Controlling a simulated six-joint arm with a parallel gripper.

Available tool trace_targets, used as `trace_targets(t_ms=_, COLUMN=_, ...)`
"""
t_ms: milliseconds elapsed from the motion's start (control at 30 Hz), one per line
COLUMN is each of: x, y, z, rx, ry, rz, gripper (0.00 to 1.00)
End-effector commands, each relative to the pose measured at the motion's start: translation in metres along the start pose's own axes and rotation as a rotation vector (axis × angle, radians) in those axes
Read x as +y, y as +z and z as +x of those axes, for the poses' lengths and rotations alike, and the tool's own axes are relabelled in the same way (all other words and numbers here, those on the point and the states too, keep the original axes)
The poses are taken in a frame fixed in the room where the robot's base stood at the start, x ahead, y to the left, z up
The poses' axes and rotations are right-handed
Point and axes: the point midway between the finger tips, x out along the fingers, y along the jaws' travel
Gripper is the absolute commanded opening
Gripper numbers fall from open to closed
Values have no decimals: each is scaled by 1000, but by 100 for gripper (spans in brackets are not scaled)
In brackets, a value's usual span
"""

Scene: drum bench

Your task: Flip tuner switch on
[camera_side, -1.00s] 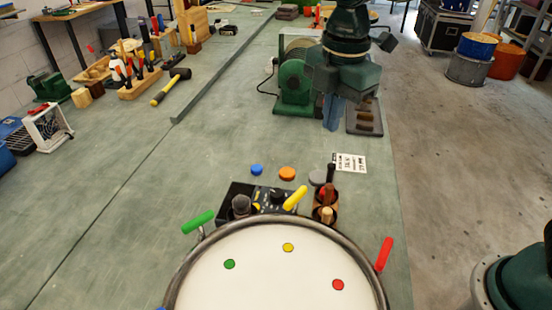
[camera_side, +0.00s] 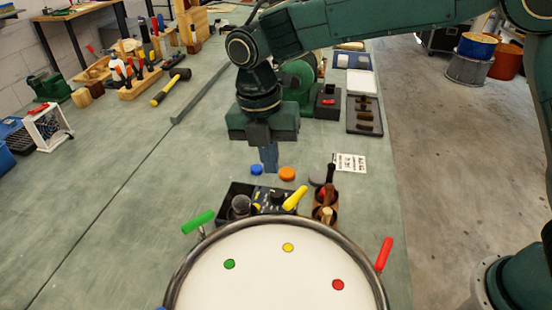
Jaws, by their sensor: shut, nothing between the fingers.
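A dark box with small knobs and markings (camera_side: 268,195), which looks like the tuner, sits on the bench just behind the drum. Its switch is too small to make out. My gripper (camera_side: 269,168) points down behind this box, near the blue and orange discs. Its fingers are shut with nothing between them. The fingertips appear above or just behind the box, and I cannot tell their exact height.
The drum (camera_side: 256,270) with green, yellow and red handles fills the front. A blue disc (camera_side: 256,169) and an orange disc (camera_side: 287,173) lie by my fingers. A brown holder with tools (camera_side: 326,203) stands right of the box.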

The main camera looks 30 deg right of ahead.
Motion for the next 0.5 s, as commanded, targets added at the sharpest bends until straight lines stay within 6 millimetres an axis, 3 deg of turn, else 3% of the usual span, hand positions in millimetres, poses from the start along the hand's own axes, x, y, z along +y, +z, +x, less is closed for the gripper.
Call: trace_targets(t_ms=500, x=0, y=0, z=12, rx=0, ry=-1, rz=3, gripper=0)
